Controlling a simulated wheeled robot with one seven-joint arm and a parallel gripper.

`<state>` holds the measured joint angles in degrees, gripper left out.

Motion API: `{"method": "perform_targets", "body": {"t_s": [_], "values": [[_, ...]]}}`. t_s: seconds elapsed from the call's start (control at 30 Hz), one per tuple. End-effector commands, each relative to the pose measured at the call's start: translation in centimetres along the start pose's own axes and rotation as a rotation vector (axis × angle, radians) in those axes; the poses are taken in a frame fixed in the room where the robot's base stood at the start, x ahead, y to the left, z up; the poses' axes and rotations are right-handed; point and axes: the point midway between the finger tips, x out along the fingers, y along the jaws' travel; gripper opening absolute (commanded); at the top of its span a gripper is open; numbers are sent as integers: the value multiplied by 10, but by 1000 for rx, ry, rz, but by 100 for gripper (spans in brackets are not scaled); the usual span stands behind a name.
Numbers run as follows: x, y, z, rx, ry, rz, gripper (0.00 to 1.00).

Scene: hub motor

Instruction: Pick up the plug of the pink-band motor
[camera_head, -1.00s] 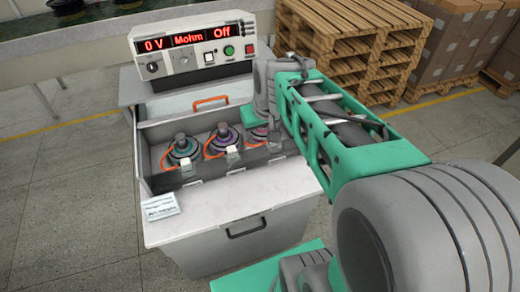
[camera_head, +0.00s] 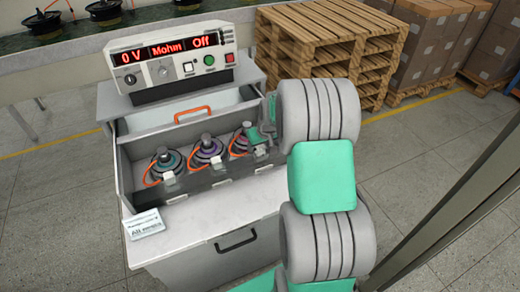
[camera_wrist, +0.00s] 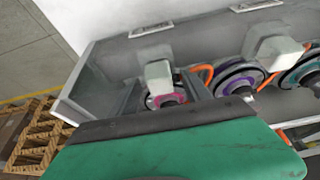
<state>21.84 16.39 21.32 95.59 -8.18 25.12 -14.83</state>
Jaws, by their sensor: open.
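The pink-band motor (camera_head: 241,141) is the rightmost of the motors in the grey tray in the head view. In the wrist view its pink band (camera_wrist: 172,98) shows just beyond my green gripper body. Its plug, a pale block (camera_wrist: 158,72), stands at the tray's front ledge in the wrist view. My gripper (camera_wrist: 165,88) is open, with one finger on each side in the picture, and the plug appears in line with the gap. I cannot tell how deep the fingers reach. In the head view my gripper (camera_head: 260,140) is at the tray's right end and largely hides this plug.
A purple-band motor (camera_head: 208,153) and a teal-band motor (camera_head: 166,163) sit to the left, with pale plugs and orange cables. The tester (camera_head: 175,57) stands behind, reading "0 V Mohm Off". A label card (camera_head: 144,225) lies at front left. Wooden pallets (camera_head: 305,45) stand behind right.

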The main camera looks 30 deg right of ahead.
Motion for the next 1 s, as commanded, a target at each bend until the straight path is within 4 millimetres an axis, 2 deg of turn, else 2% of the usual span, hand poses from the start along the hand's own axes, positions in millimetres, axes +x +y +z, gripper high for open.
{"method": "perform_targets", "body": {"t_s": [0.07,0.73,1.0], "values": [[0,0,0,0,0,0,56],[0,-1,0,0,-1,-1,1],[-1,-1,0,0,0,-1,0]]}}
